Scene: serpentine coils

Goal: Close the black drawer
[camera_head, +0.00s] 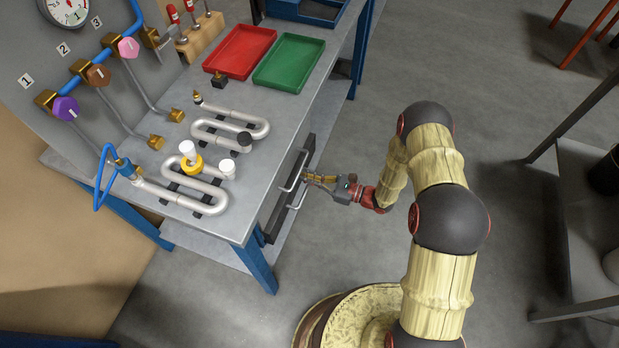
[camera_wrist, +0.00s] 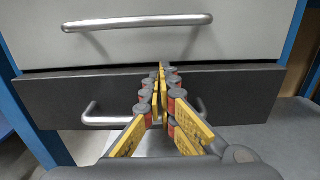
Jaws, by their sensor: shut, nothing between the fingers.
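The black drawer (camera_wrist: 50,97) is the lower of two drawers under the workbench, with a bar handle seen in parts on both sides of my fingers in the wrist view. In the head view its dark front (camera_head: 276,224) shows below the bench edge; how far it stands out is hard to tell. My gripper (camera_head: 308,178) is at the drawer front. In the wrist view my gripper (camera_wrist: 160,72) has its fingers together and empty, in front of the middle of the black drawer, hiding part of the handle. I cannot tell whether the tips touch.
A light grey drawer (camera_wrist: 180,45) with its own bar handle sits directly above. The workbench top (camera_head: 262,112) carries metal coils, a red tray (camera_head: 240,52) and a green tray (camera_head: 288,63). A blue bench leg (camera_head: 260,268) stands near the drawer.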

